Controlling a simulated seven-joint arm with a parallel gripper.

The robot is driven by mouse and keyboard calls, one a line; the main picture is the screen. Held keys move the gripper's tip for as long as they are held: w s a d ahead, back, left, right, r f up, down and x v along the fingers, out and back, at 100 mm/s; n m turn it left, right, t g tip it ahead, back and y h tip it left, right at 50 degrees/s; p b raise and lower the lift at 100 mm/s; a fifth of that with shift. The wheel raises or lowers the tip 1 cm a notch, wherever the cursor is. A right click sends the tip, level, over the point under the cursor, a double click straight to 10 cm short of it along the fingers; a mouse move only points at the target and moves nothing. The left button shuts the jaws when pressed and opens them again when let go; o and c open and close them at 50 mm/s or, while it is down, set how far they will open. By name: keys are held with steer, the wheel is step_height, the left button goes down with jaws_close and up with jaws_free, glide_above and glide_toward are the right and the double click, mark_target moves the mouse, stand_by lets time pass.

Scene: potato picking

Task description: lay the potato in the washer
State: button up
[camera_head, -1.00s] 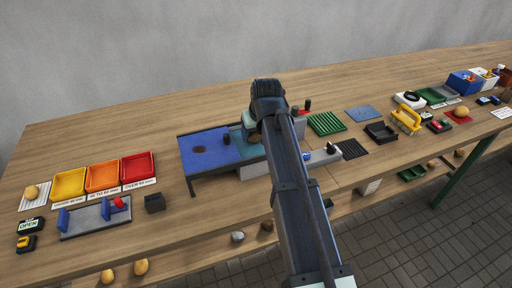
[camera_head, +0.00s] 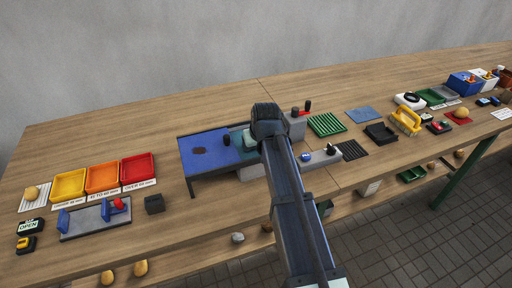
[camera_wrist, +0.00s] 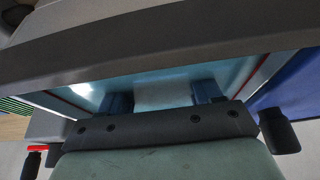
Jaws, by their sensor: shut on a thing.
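My gripper (camera_head: 252,138) is over the right end of the blue-topped machine in the head view. In the wrist view its two dark blue fingers (camera_wrist: 162,95) reach down into a pale blue basin (camera_wrist: 88,92) with thin red edge lines, which looks like the washer. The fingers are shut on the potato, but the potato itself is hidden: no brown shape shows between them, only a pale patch. I cannot tell whether the potato touches the basin floor.
The machine's flat blue top (camera_head: 205,150) lies left of the gripper, with a dark mark on it. A black knob (camera_wrist: 279,131) stands close beside the gripper. A red-and-black lever (camera_head: 307,107), a green rack (camera_head: 327,124) and red, orange and yellow trays (camera_head: 137,168) stand around.

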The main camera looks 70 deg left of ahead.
steer(key=o, duration=0.8)
steer(key=shift+r, duration=0.1)
steer(key=v, duration=1.2)
steer(key=shift+r, duration=0.1)
